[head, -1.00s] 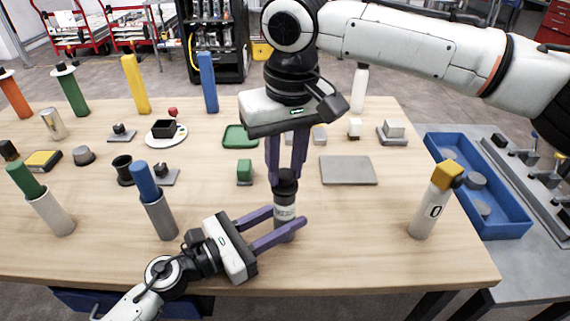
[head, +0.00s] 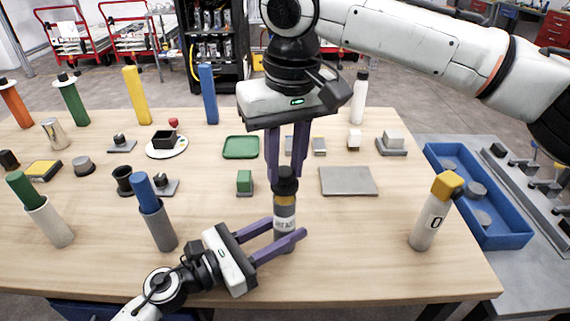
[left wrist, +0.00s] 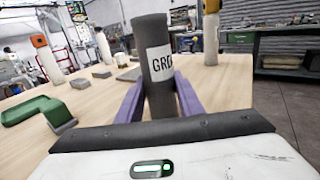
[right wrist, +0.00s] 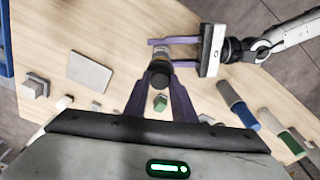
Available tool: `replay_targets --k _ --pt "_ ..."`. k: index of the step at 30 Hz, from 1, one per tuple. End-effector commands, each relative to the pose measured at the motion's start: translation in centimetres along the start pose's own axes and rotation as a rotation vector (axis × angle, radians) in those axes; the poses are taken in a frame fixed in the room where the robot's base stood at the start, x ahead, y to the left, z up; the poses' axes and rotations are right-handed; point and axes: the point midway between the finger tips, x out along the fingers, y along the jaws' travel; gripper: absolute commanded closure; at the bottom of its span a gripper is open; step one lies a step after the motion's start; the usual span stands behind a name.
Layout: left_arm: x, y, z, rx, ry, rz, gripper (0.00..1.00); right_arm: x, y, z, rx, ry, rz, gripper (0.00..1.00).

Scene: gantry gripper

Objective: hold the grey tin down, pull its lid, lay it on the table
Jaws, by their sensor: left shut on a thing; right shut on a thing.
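The grey tin (head: 285,225) stands upright near the table's front edge, with a white label round it. It also shows in the left wrist view (left wrist: 151,95), its lettering partly hidden. My left gripper (head: 287,230) is shut on the tin from the left, low on its body. The black lid (head: 286,185) is at the top, and my right gripper (head: 285,179) is shut on it from above. A dull yellowish-grey band shows between lid and label; I cannot tell whether the lid is clear of the tin. The right wrist view shows the lid (right wrist: 159,76) between my fingers.
A flat grey plate (head: 348,181) lies to the right of the tin, and a green block (head: 244,182) stands to its left. A white bottle with a yellow cap (head: 433,215) stands further right. Bare table lies between the tin and that bottle.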

Motion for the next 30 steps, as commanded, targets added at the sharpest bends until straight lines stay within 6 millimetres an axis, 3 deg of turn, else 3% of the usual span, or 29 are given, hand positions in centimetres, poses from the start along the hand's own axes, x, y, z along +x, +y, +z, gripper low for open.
replay_targets --k 11,30 --pt "0.0 0.0 0.0 0.0 0.001 0.0 0.9 -0.1 0.0 0.0 0.0 0.001 0.0 0.97" --pt "0.0 0.0 -0.1 0.0 0.001 0.0 0.9 -3.0 0.0 -0.4 -0.001 0.001 0.0 0.97"
